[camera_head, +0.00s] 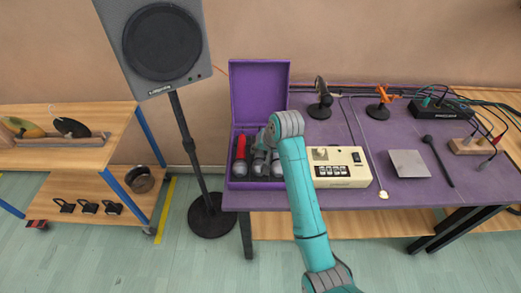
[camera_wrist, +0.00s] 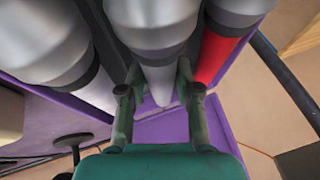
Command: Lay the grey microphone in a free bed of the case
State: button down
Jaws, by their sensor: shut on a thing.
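The open purple case (camera_head: 259,88) stands at the left end of the purple table, its lid upright at the back. A grey microphone (camera_wrist: 158,75) with a silver head is between my gripper's two fingers, which are shut on its handle. My gripper (camera_head: 262,146) is low over the middle of the case; my arm hides part of it. A red microphone (camera_head: 240,154) lies in the case on the left; it also shows in the wrist view (camera_wrist: 215,50). Another grey microphone (camera_head: 277,168) is on the right. Whether the held one touches its bed, I cannot tell.
A cream drum machine (camera_head: 342,168) sits close to the right of the case. A grey pad (camera_head: 408,164), a black microphone (camera_head: 438,160) and small stands are farther right. A loudspeaker (camera_head: 163,42) on a pole stands left of the table.

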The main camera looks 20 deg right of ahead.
jog(key=c, duration=0.7)
grip_release()
jog(key=shift+f, duration=0.1)
jog(key=v, duration=1.2)
